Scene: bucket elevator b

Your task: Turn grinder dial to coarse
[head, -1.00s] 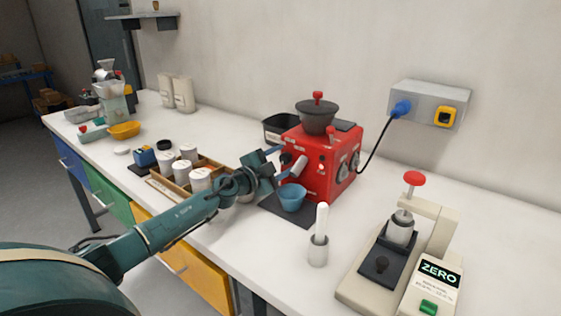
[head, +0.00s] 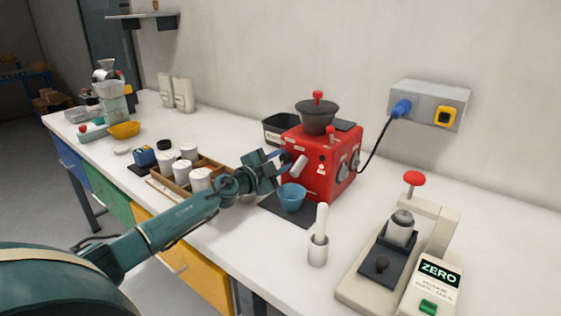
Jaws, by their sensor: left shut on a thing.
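The grinder (head: 310,175) is a red box with a dark hopper (head: 318,118) and a red-knobbed lid on top. My left gripper (head: 282,162) is at the grinder's left side, shut on what appears to be its dial. The fingers hide the dial, so its setting cannot be read. Dark round knobs (head: 342,170) show on the grinder's right face. A pale spout (head: 299,166) juts from the front above a blue cup (head: 291,197). My right gripper is not in view.
The cup stands on a dark mat (head: 270,208). A wooden tray (head: 178,186) of white-lidded jars lies left of the grinder, beside my left arm. A white holder with a brush-like tool (head: 318,247) and a press (head: 400,250) stand at the right front.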

